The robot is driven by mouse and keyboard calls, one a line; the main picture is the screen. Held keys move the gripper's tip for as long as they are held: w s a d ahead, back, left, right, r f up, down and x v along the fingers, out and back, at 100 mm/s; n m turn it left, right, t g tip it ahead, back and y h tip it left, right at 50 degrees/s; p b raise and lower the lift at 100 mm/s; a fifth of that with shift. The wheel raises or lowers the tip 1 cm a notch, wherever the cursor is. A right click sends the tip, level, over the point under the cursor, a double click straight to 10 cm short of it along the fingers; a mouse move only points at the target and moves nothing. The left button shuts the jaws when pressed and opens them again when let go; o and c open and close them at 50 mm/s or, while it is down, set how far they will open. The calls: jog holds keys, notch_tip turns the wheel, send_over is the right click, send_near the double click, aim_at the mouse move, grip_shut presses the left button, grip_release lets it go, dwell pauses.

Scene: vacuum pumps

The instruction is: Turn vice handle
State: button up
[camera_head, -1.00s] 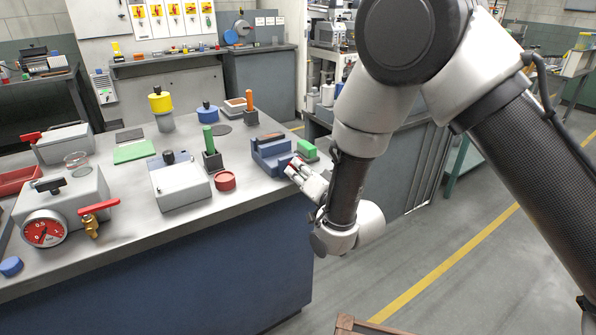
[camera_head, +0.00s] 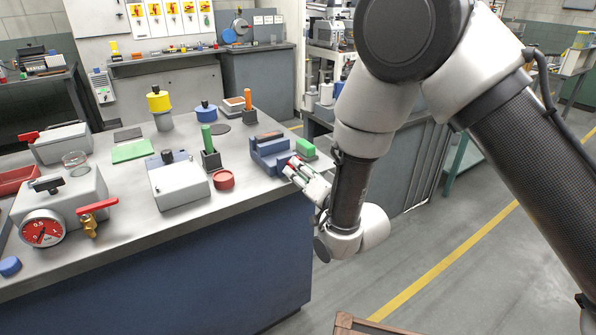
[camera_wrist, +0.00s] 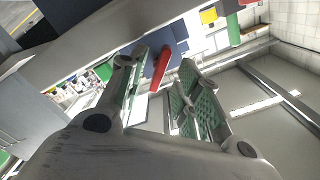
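The blue vice (camera_head: 268,150) stands at the right front edge of the workbench. Its red handle (camera_head: 292,163) sticks out on the side facing my arm. My gripper (camera_head: 297,172) is at this handle, just off the bench edge. In the wrist view, the red handle (camera_wrist: 160,68) shows between the two green-padded fingers, nearer the left one. The fingers of my gripper (camera_wrist: 164,66) are apart, with a visible gap beside the handle. Contact with the handle cannot be made out. Part of the blue vice (camera_wrist: 153,62) shows behind it.
A green block (camera_head: 305,148) sits right beside the vice. A red round cap (camera_head: 224,180), a grey box (camera_head: 179,185) and a green-handled tool (camera_head: 208,138) stand left of it. The floor (camera_head: 400,262) right of the bench is open.

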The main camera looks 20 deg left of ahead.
jog(key=shift+s+d, duration=0.15)
jog(key=v, duration=0.6)
dwell(0.5)
jog(key=shift+c, duration=0.2)
jog(key=shift+s+d, duration=0.15)
jog(key=shift+d, duration=0.15)
jog(key=x, duration=0.9)
dwell(0.4)
